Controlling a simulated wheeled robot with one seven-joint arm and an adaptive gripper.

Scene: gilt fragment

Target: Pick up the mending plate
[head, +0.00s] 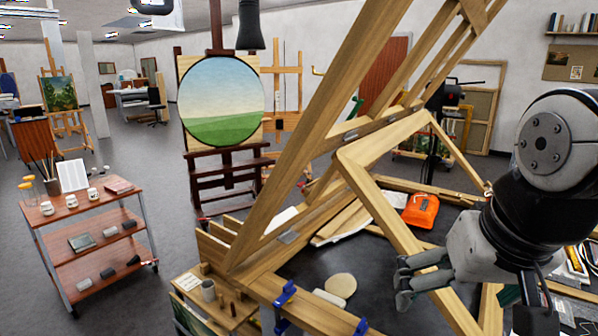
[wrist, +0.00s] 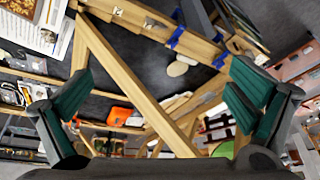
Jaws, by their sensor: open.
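Two small grey metal plates lie flat on the wooden easel frame in the head view: one plate (head: 288,237) on the lower beam and another plate (head: 350,135) on the upper crossbar. Either could be the mending plate; I cannot tell which. In the wrist view, small pale bits (wrist: 118,11) show on a beam, too small to identify. My gripper (head: 402,280) is open and empty at the right of the head view, apart from both plates. In the wrist view its green-padded fingers (wrist: 160,82) stand wide apart, with a wooden bar beyond them.
The large tilted wooden frame (head: 385,215) crosses the space beside my gripper. Blue clamps (head: 285,294) grip the front beam. An orange pouch (head: 421,210) and a round pale disc (head: 341,285) lie on the dark tabletop (head: 310,270). A shelved cart (head: 95,245) stands at left.

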